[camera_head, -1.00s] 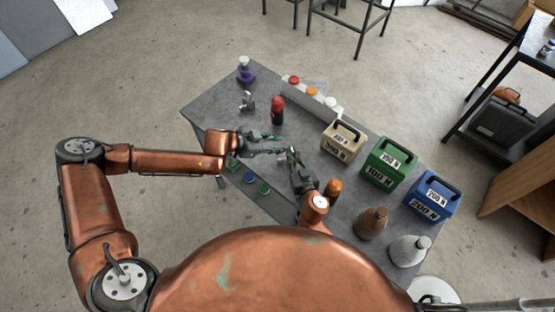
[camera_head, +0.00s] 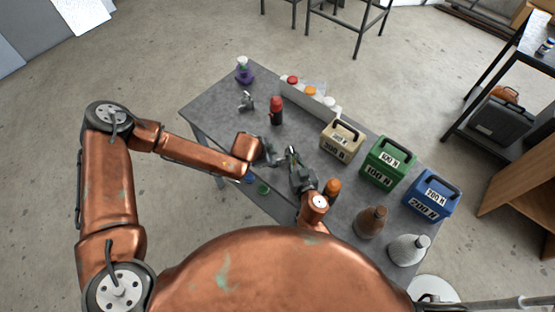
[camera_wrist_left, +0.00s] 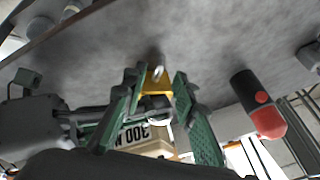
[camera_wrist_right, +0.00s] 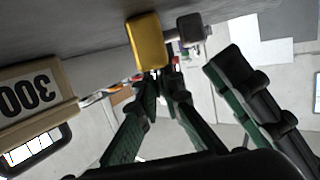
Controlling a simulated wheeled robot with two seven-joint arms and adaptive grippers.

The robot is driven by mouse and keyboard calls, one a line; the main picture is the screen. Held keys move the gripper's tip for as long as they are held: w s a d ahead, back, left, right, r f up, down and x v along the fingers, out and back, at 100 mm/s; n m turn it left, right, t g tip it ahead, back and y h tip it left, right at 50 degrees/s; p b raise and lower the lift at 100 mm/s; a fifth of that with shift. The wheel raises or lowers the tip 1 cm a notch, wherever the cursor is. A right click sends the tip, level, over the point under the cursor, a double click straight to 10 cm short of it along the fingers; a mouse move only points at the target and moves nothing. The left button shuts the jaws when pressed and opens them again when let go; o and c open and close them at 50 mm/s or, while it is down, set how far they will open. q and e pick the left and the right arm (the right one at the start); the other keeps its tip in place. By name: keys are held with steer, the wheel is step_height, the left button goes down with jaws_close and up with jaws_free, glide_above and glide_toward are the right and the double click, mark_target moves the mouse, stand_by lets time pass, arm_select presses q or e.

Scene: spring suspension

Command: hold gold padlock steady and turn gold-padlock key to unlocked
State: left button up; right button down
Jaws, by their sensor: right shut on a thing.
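The gold padlock (camera_wrist_left: 155,78) shows between the spread fingers of my left gripper (camera_wrist_left: 158,82) in the left wrist view. In the right wrist view the padlock (camera_wrist_right: 147,42) is a plain gold block just beyond the fingertips of my right gripper (camera_wrist_right: 161,80). My left gripper (camera_head: 278,158) is open and I see no finger clearly pressed on the padlock. My right gripper (camera_head: 292,153) is shut at the padlock; its fingers converge on the small key, which is hidden between them. In the head view the grippers face each other and the padlock is too small to tell.
Beige (camera_head: 341,142), green (camera_head: 388,162) and blue (camera_head: 432,195) weights line the right side of the table. The table's left part (camera_head: 215,105) is mostly clear.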

mark_target(278, 160)
arm_select(q)
steer(key=shift+x, duration=2.4)
steer(key=shift+c, duration=0.7)
jaws_close()
